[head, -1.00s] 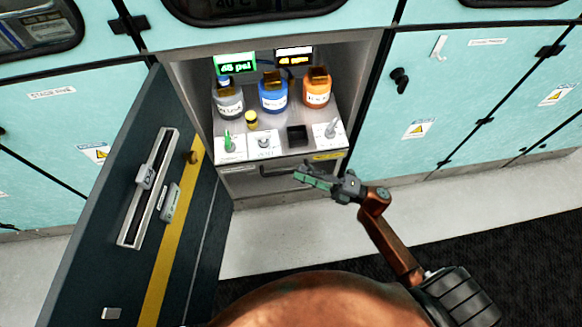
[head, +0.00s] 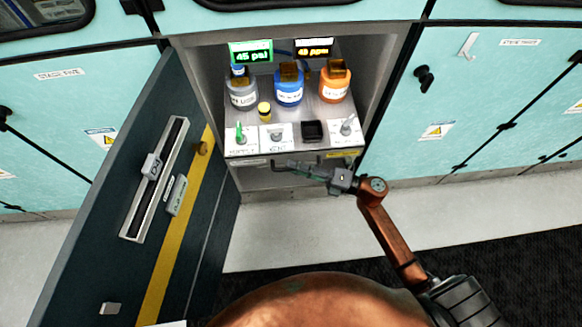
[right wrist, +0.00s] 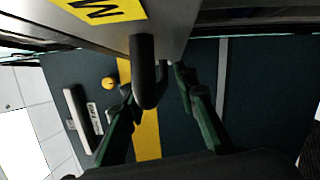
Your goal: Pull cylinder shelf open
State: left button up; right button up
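The cylinder shelf (head: 290,150) is a grey metal shelf inside an open cabinet bay. It carries a grey bottle (head: 241,94), a blue bottle (head: 288,88) and an orange bottle (head: 335,86). A dark bar handle sits below its front edge and shows in the right wrist view (right wrist: 148,80). My right gripper (head: 300,170) is at this handle, below the shelf front. In the right wrist view its green-edged fingers (right wrist: 154,95) are apart, one on each side of the handle; I cannot tell whether they touch it. My left gripper is not in view.
A dark open cabinet door (head: 110,220) with a yellow stripe stands at the left of the bay. The shelf front has small valves (head: 276,134) and a black square socket (head: 312,131). The pale floor (head: 290,240) in front is clear.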

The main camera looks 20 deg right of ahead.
jog(key=shift+c, duration=0.4)
grip_shut()
dwell(0.4)
